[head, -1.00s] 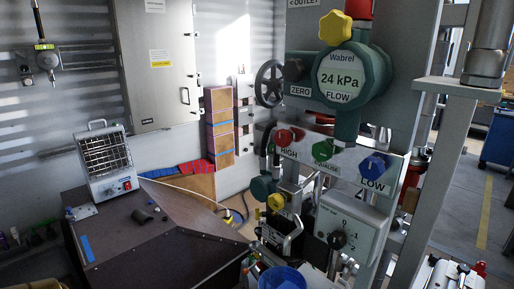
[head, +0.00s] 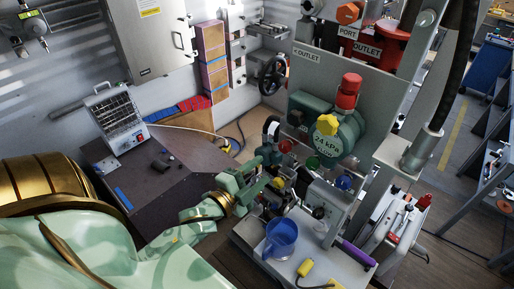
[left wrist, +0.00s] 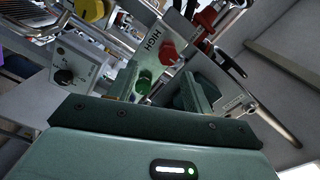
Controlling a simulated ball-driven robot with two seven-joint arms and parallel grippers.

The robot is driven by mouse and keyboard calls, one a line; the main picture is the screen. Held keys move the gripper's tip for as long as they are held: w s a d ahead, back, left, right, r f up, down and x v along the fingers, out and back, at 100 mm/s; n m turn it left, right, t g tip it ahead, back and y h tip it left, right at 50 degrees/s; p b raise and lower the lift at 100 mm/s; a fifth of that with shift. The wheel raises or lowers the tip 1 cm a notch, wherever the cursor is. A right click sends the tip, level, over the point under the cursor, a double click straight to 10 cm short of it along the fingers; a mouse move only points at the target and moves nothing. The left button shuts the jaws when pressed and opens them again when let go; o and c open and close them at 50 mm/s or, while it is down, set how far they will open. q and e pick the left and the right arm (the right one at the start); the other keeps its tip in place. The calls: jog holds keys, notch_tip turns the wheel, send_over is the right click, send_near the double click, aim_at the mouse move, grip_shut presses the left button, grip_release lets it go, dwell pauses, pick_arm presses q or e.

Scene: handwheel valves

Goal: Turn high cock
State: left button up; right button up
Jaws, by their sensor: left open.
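The high cock's red knob (head: 285,146) sits on the pale valve panel below the green gauge. In the left wrist view the red knob (left wrist: 168,52) is beside the "HIGH" lettering, beyond my fingers. My left gripper (head: 272,168) is open, in front and to the left of the panel. Its fingers (left wrist: 165,92) appear apart from the red knob, with nothing held. My right gripper is out of view.
The green gauge (head: 336,136), with its yellow knob (head: 327,125), overhangs the panel. A black handwheel (head: 272,73) is behind at left. A blue bucket (head: 281,238) stands on the grey bench below. A dark table (head: 160,185) with a heater (head: 114,120) is at left.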

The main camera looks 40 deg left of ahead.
aim_at(282, 149)
pick_arm(q)
jog(key=w, duration=0.2)
jog(key=w+r+b, duration=0.1)
jog(key=w, duration=0.2)
jog(key=w+b, duration=0.1)
jog(key=w, duration=0.1)
jog(key=shift+w+d+r, duration=0.3)
jog(key=shift+w+d, duration=0.1)
jog(key=shift+w+r, duration=0.1)
jog(key=c, duration=0.7)
